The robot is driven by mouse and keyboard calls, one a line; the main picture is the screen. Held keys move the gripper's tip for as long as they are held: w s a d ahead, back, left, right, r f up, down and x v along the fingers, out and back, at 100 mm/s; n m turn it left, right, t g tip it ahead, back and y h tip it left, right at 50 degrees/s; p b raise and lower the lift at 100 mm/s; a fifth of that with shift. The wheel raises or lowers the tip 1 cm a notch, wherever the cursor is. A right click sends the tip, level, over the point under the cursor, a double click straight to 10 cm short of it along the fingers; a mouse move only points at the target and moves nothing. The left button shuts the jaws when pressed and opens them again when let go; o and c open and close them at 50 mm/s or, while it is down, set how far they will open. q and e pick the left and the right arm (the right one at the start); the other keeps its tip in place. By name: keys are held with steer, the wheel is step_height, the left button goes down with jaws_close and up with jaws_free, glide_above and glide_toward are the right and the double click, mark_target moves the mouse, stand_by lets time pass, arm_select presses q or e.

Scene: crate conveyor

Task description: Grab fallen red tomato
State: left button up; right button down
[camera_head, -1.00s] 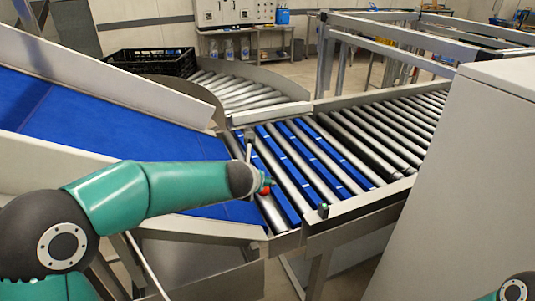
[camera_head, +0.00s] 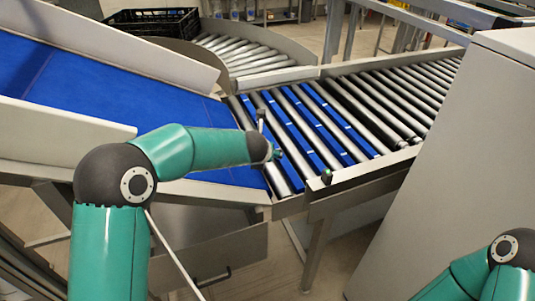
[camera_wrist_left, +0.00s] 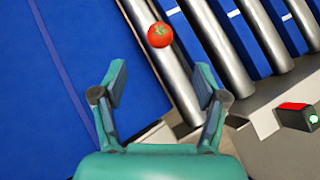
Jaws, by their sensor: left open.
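A round red tomato (camera_wrist_left: 159,35) with a green top shows in the left wrist view. It rests at the grey roller beside the edge of the blue belt. My left gripper (camera_wrist_left: 161,82) is open and empty, its fingers spread to either side just short of the tomato. In the head view, my left gripper (camera_head: 275,153) is over the near end of the rollers and is mostly hidden by the wrist. I cannot make out the tomato in the head view. My right arm shows at the lower right, but its gripper is outside the view.
The sloping blue belt (camera_head: 95,97) meets the roller conveyor (camera_head: 335,112), which has grey and blue rollers. A metal side rail (camera_head: 375,170) borders the near side. A large pale cabinet (camera_head: 450,160) stands at the right. A black crate (camera_head: 150,23) is at the back left.

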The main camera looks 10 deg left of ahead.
arm_select(q)
steer(key=p+x, duration=0.2)
steer(key=x, duration=0.9)
steer(key=shift+p, duration=0.35)
arm_select(e)
step_height(320, 180, up, 3)
steer(key=shift+f, duration=0.1)
arm_select(q)
steer(key=c, duration=1.2)
steer(key=shift+c, duration=0.2)
steer(key=shift+s, duration=0.1)
arm_select(e)
steer(key=shift+s, duration=0.1)
